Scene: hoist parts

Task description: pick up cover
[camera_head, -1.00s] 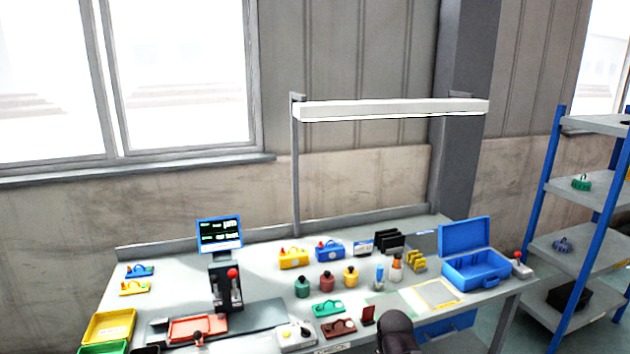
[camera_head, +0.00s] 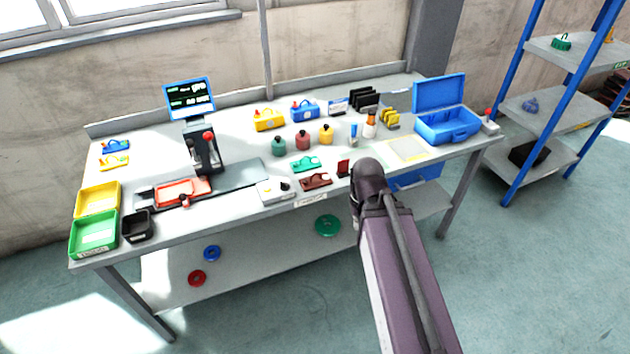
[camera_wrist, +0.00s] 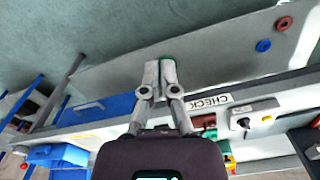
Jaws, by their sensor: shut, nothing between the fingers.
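No single part is clearly marked as the cover. Flat plate-like parts with raised tops lie on the bench: a green one (camera_head: 306,164) and a brown one (camera_head: 315,181) near the front middle, a blue one (camera_head: 116,146) and a yellow one (camera_head: 114,162) at the left. My gripper shows in the wrist view (camera_wrist: 159,68), its two fingers together and empty. It points past the bench's front edge, in front of the lower shelf. In the head view my arm hides the gripper's tips.
The workbench (camera_head: 240,237) holds a screen (camera_head: 190,97), a red tray (camera_head: 182,191), yellow and green bins at the left, coloured bottles, and an open blue case (camera_head: 447,123). Rings lie on its lower shelf. A blue-framed rack (camera_head: 537,107) stands right. Open floor lies in front.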

